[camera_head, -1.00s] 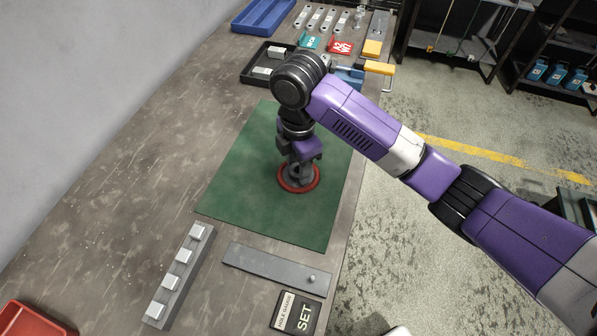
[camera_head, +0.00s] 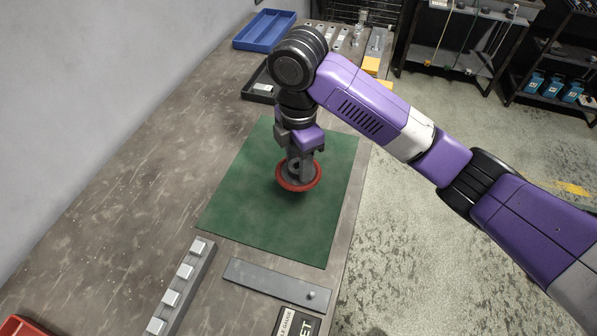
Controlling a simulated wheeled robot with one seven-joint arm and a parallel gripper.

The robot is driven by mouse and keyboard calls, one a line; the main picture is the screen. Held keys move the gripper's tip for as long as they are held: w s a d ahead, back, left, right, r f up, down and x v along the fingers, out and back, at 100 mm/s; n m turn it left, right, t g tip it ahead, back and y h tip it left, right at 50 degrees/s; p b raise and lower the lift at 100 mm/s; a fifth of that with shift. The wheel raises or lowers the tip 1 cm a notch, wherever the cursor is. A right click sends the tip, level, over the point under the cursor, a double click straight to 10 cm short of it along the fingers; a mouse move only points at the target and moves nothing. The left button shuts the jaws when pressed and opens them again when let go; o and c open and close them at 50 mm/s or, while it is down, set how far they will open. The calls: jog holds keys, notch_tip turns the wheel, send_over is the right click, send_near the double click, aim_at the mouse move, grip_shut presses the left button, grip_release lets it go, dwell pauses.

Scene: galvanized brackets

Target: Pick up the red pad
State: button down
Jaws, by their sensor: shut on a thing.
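The red pad (camera_head: 297,186) is a round red disc with a dark grey middle, in the head view over the green mat (camera_head: 245,205). My gripper (camera_head: 299,172) points down at the pad's centre and is shut on it. The fingers hide part of the pad's middle. The pad looks slightly tilted and appears raised a little off the mat; the exact gap cannot be told.
A grey bar with several light blocks (camera_head: 178,285) and a flat grey plate (camera_head: 270,283) lie in front of the mat. A blue tray (camera_head: 264,30) and a black tray (camera_head: 259,88) stand behind.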

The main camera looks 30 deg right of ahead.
notch_tip(320, 180, up, 12)
jog(key=p, duration=0.1)
jog(key=shift+r, duration=0.2)
